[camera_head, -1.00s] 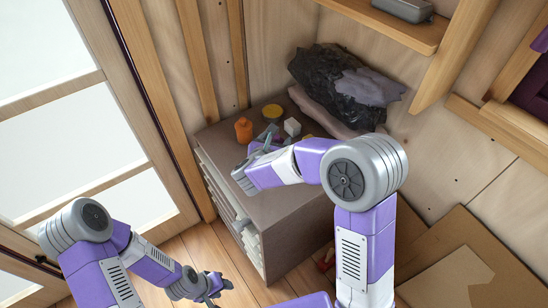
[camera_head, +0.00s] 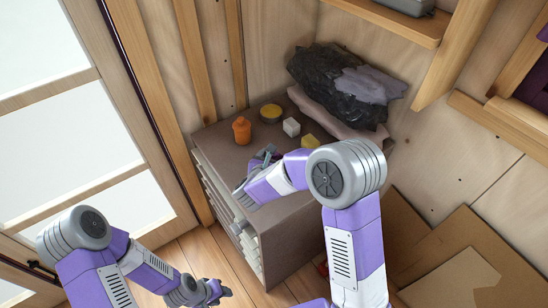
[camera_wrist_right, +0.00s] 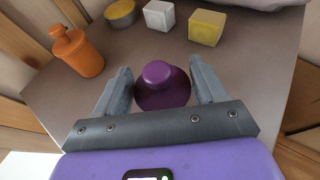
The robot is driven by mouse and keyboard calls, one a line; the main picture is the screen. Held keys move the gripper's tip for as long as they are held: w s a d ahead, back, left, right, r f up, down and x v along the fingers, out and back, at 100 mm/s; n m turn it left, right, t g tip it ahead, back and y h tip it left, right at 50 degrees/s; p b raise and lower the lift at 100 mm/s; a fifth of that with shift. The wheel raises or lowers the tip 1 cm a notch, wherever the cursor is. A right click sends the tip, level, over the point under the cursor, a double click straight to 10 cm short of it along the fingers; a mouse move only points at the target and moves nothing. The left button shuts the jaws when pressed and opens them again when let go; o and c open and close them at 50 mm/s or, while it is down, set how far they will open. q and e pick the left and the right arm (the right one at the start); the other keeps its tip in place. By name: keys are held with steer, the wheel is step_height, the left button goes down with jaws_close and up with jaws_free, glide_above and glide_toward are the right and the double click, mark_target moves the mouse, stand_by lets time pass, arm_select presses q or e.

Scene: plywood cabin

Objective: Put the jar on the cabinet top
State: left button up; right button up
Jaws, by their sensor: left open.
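A purple jar (camera_wrist_right: 163,88) with a round knob on its lid is between the fingers of my right gripper (camera_wrist_right: 163,85) in the right wrist view. In the head view my right gripper (camera_head: 263,158) is over the cabinet top (camera_head: 215,138), and the jar is not clearly visible there. My left gripper (camera_head: 215,290) is open and empty, low beside the cabinet's front.
An orange bottle (camera_head: 242,130), a yellow round tin (camera_head: 271,112), a white block (camera_head: 291,127) and a yellow block (camera_head: 310,141) stand on the cabinet top. A dark crumpled bag (camera_head: 335,85) lies at the back. A wooden shelf (camera_head: 400,22) is above.

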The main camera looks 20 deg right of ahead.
steer(key=o, duration=0.4)
steer(key=shift+r, duration=0.2)
steer(key=shift+p+v, duration=1.45)
steer(key=shift+v, duration=4.6)
